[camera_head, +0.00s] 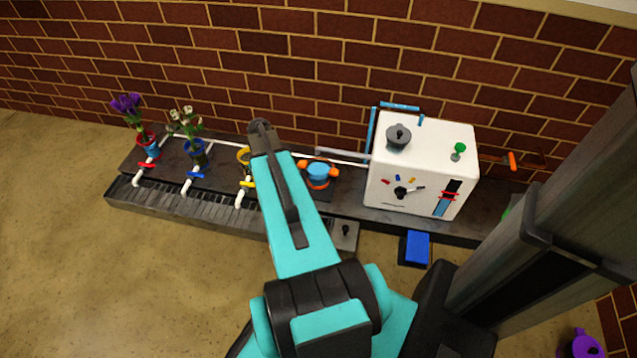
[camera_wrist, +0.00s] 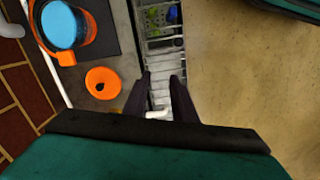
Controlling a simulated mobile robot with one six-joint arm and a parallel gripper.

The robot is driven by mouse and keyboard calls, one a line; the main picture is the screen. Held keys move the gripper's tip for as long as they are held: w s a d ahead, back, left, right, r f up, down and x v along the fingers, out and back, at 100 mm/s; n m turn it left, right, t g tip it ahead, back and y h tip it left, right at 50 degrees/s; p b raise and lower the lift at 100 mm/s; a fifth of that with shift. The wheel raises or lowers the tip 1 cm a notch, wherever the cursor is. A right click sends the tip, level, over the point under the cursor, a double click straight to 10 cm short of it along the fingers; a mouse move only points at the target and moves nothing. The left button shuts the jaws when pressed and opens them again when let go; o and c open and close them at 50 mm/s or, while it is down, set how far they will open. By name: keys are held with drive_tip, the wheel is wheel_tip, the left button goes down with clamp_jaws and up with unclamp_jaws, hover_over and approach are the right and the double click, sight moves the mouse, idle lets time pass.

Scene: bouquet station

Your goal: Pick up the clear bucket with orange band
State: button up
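The clear bucket with orange band (camera_head: 318,174) stands on the dark bench, just right of my arm in the head view. Its inside looks blue. In the wrist view the bucket (camera_wrist: 64,25) is at the upper left, cut by the top edge, with an orange rim and a blue round inside. My gripper (camera_wrist: 161,77) points down over the grated strip, its two dark fingers apart with no bucket between them. It is to the right of the bucket in that view and clear of it. In the head view my arm hides the gripper.
An orange disc with a dark centre (camera_wrist: 103,82) lies between bucket and gripper. A white pipe end (camera_wrist: 157,114) shows between the fingers. Buckets with purple flowers (camera_head: 152,145) and white flowers (camera_head: 198,156) stand left. A white box with knobs (camera_head: 420,165) stands right. A brick wall is behind.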

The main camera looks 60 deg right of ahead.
drive_tip(key=s+d+r+b, duration=0.1)
drive_tip(key=s+d+b, duration=0.1)
drive_tip(key=d, duration=0.6)
drive_tip(key=s+d+r+h+b, duration=0.1)
drive_tip(key=s+d+b, duration=0.2)
drive_tip(key=d, duration=0.5)
drive_tip(key=shift+s+d+t, duration=0.25)
drive_tip(key=shift+s+t, duration=0.05)
drive_tip(key=shift+t, duration=0.1)
drive_tip(key=b, duration=0.3)
hover_over(312, 179)
wheel_tip(312, 179, down, 8)
drive_tip(key=shift+w+a+f, duration=0.15)
drive_tip(key=shift+a+f, duration=0.1)
drive_tip(key=shift+d+f+b, duration=0.15)
drive_tip(key=shift+f+b, duration=0.5)
drive_tip(key=shift+f, duration=0.65)
drive_tip(key=shift+d+f+b, duration=0.1)
drive_tip(key=shift+f+b, duration=0.5)
drive_tip(key=shift+f, duration=0.7)
